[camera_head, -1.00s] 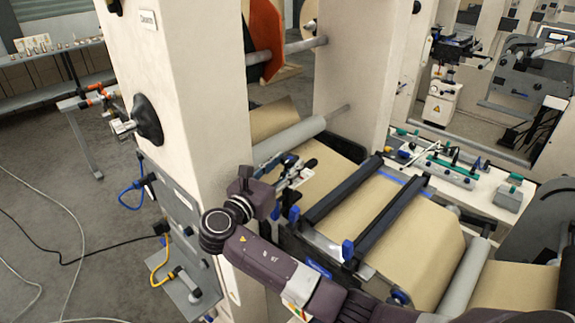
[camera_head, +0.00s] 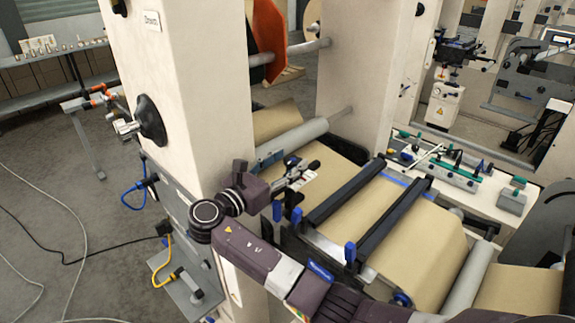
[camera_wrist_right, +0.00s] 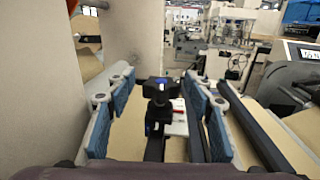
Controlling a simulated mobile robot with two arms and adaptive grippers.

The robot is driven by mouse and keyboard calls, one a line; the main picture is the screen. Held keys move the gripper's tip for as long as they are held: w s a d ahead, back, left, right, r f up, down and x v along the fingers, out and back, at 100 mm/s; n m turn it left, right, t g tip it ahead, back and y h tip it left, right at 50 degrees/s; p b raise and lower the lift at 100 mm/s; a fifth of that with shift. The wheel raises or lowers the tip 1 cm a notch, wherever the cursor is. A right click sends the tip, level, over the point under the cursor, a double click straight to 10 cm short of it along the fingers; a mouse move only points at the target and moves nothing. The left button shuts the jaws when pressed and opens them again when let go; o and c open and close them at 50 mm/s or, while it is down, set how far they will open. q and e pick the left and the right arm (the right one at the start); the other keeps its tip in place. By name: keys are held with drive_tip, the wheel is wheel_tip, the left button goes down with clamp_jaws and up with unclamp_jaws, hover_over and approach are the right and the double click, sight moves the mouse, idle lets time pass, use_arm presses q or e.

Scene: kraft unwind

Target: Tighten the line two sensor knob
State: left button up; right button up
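A black knob with a blue patch on top (camera_wrist_right: 158,86) stands upright in the middle of the right wrist view, on a dark bracket beside a small white and red block. My right gripper (camera_wrist_right: 158,100) is open, with one blue-padded finger on each side of the knob and a visible gap on both sides. In the head view my right gripper (camera_head: 284,186) reaches over the near side of the paper web at the sensor bracket (camera_head: 300,172). There the knob is too small to tell apart surely. I read no line label. My left gripper is not in view.
A tan paper web (camera_head: 400,232) runs under two dark crossbars (camera_head: 345,192). A pale machine column (camera_head: 177,85) stands close to my right wrist at left, another column (camera_head: 362,75) behind. A grey roller (camera_head: 295,136) lies just beyond the gripper. Cables lie on the floor.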

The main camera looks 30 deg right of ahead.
drive_tip(key=shift+s+f, duration=0.1)
drive_tip(key=shift+f, duration=0.15)
drive_tip(key=shift+a, duration=0.2)
drive_tip(key=v, duration=1.1)
drive_tip(key=shift+s+a, duration=0.2)
drive_tip(key=shift+a, duration=0.05)
drive_tip(key=shift+r, duration=0.1)
